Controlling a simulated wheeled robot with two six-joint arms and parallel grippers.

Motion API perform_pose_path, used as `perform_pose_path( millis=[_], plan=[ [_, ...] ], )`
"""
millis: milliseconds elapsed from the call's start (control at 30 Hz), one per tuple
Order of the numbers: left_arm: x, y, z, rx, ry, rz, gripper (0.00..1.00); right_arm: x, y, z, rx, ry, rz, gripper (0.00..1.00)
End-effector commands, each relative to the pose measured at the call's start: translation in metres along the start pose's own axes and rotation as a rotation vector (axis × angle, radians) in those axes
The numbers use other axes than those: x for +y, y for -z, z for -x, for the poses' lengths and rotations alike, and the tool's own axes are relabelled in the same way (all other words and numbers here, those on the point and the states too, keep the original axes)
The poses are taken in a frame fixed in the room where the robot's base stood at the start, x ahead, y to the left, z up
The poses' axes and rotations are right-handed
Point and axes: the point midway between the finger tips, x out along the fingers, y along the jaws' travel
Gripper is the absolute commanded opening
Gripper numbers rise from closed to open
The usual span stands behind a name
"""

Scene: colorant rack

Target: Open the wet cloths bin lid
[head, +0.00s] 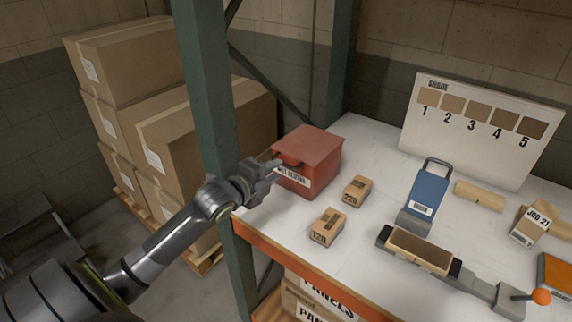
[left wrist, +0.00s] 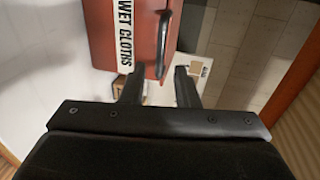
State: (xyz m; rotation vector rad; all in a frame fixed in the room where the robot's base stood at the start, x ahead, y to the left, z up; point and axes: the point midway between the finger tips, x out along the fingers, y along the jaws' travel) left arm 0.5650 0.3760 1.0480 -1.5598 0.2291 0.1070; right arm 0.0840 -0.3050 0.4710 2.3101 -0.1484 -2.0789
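The red wet cloths bin (head: 298,185) stands at the left end of the white shelf in the head view, its label facing front. Its red lid (head: 312,145) looks closed. A dark bar handle (left wrist: 163,45) shows on the bin in the left wrist view, beside the WET CLOTHS label (left wrist: 125,30). My left gripper (head: 274,172) is right at the bin's front left in the head view. In the left wrist view its two fingers (left wrist: 158,85) are apart, with the handle just ahead between them. Contact cannot be told. My right gripper is out of view.
Two small boxes (head: 327,228) stand right of the bin. A green post (head: 205,90) rises close behind my left arm. Farther right are a blue tool (head: 428,192), a clamp-like fixture (head: 420,250) and a numbered shade board (head: 480,125).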

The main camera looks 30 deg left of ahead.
Motion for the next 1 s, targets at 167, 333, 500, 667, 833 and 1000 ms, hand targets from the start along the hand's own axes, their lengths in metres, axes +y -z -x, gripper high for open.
perform_pose_path(
  millis=[167,333,500,667,833,1000],
  plan=[
    [-0.002,0.001,-0.031,0.0,0.001,0.004,0.28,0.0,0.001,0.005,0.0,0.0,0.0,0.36],
    [-0.001,0.0,-0.049,-0.001,0.001,0.001,0.28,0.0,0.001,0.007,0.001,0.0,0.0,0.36],
    [-0.001,0.0,-0.058,0.0,0.001,-0.001,0.28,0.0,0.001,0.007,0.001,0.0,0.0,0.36],
    [0.0,0.0,-0.059,0.0,0.0,-0.001,0.28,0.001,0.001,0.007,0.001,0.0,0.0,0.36],
    [0.0,0.0,-0.059,0.0,0.0,-0.001,0.23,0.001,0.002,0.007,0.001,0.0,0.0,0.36],
    [0.0,0.0,-0.059,-0.001,0.0,-0.001,0.0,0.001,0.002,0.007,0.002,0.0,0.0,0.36]
  ],
)
